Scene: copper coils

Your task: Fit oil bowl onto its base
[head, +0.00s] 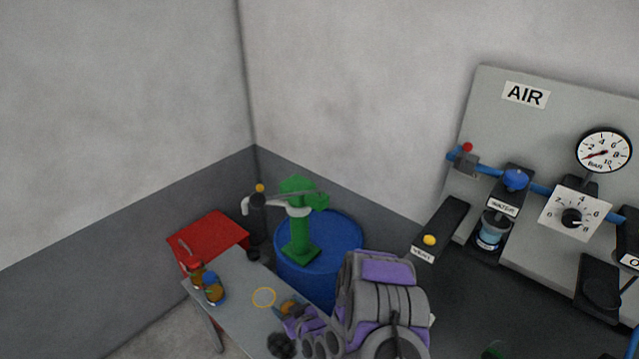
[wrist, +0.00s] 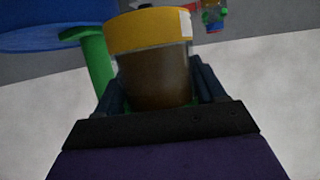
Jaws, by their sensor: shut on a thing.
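The oil bowl (wrist: 155,85) fills the middle of the wrist view, a clear cup of brown liquid with a yellow rim. My gripper (wrist: 160,76) is shut on it, with a dark finger on each side. In the head view, my gripper (head: 296,314) is low over the grey table, with an orange-brown part of the bowl (head: 288,306) showing beside it. On the wall panel, a black unit (head: 601,283) stands beside a cut-off label starting with "O" (head: 630,262). I cannot tell whether this is the bowl's base.
A yellow ring (head: 264,297) and two brown jars (head: 213,291) are on the grey table (head: 236,276). A blue drum (head: 335,245) with a green pump (head: 299,225) stands behind. The panel (head: 573,112) carries a water bowl (head: 490,236), gauge (head: 603,151) and blue pipe (head: 544,189).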

